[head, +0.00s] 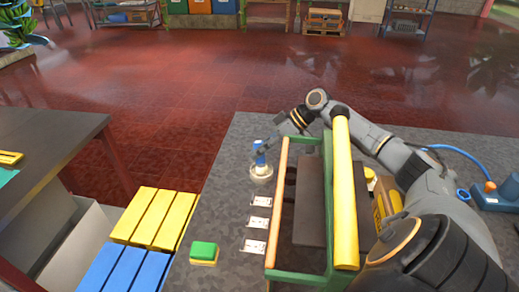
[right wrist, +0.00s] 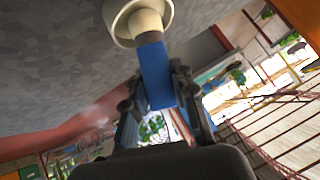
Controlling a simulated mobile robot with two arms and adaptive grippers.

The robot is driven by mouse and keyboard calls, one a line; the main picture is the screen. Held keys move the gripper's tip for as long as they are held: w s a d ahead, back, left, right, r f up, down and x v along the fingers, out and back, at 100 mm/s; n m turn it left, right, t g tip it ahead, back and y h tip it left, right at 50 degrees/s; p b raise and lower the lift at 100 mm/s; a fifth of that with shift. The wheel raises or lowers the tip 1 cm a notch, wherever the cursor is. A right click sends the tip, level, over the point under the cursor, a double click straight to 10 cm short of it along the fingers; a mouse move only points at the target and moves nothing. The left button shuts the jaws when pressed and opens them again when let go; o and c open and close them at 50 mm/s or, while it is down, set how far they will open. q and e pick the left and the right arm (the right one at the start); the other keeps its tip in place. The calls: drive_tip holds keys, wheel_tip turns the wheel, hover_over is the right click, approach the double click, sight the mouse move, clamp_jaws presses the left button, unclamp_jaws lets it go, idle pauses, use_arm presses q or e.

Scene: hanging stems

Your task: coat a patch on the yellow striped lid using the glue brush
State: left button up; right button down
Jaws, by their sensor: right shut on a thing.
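The glue brush (head: 260,158) has a blue handle and stands in a pale round pot (head: 262,175) on the grey table. My right gripper (head: 263,146) is shut on the blue handle from above. In the right wrist view the handle (right wrist: 155,68) lies between the fingers, with a cream part below it reaching into the pot (right wrist: 138,12). A yellow slatted panel (head: 155,218), which looks like the yellow striped lid, lies at the lower left, beside the table. My left gripper is out of view.
A green frame with a yellow bar (head: 345,190) stands right of the pot, under my right arm. White cards (head: 257,223) and a green-yellow block (head: 203,252) lie nearby. Blue slats (head: 125,268) adjoin the yellow ones. A dark table (head: 45,145) stands left.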

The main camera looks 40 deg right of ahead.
drive_tip(key=shift+r+p, duration=2.65)
drive_tip(key=shift+r, duration=0.85)
drive_tip(key=shift+w, duration=0.1)
